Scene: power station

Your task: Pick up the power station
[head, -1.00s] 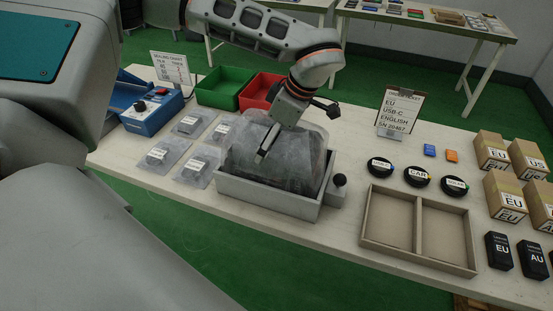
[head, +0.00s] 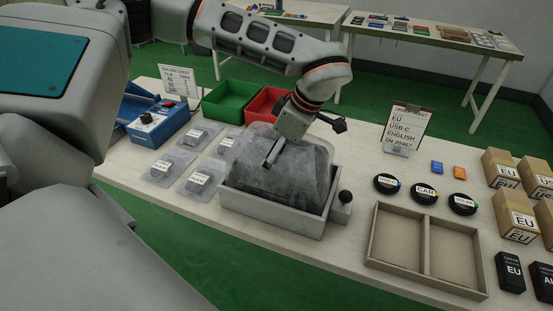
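The power station (head: 290,185) is a dark grey, rounded block under a cloudy, translucent cover. It sits in a grey open-topped tray (head: 270,214) with a black knob at its right end. My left gripper (head: 296,143) is over the top of the power station, pointing down. One light finger lies against or just in front of its upper face. The other finger is mostly hidden by the gripper body, so I cannot tell whether the gripper is shut on it. My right gripper is not in view.
A divided tan tray (head: 427,246) lies right of the grey tray, with round black pucks behind it. Cartons (head: 515,217) and black boxes stand far right. Bagged parts (head: 170,167) and a blue device (head: 158,122) lie left. Green (head: 230,100) and red bins stand behind.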

